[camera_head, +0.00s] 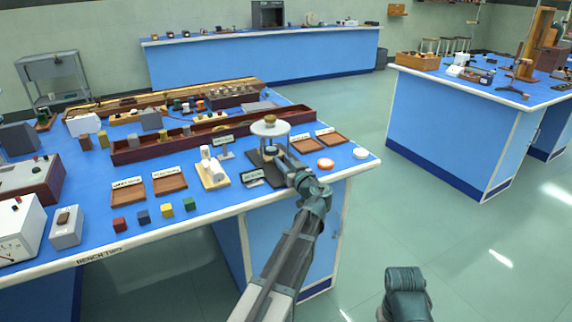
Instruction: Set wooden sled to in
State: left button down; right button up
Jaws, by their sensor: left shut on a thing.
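My left gripper (272,152) reaches over the front right of the near blue bench (330,172). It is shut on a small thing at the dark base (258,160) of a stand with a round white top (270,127). The jaws and arm hide most of what is held. I cannot tell for sure which thing is the wooden sled. A pale wooden base with a white fitting (212,170) stands just left of the gripper, apart from it. Of my right arm only a link shows at the bottom; its gripper is not visible.
Wooden trays (169,184) with labels, coloured cubes (143,216), and a long dark red trough (190,139) crowd the bench. Open floor separates this bench from another blue bench (450,120).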

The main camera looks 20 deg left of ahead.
pick_arm(q)
jog(key=c, duration=0.6)
grip_release()
jog(key=shift+w+a, duration=0.15)
jog(key=shift+c, duration=0.2)
jog(key=v, duration=1.4)
jog(key=shift+a, duration=0.1)
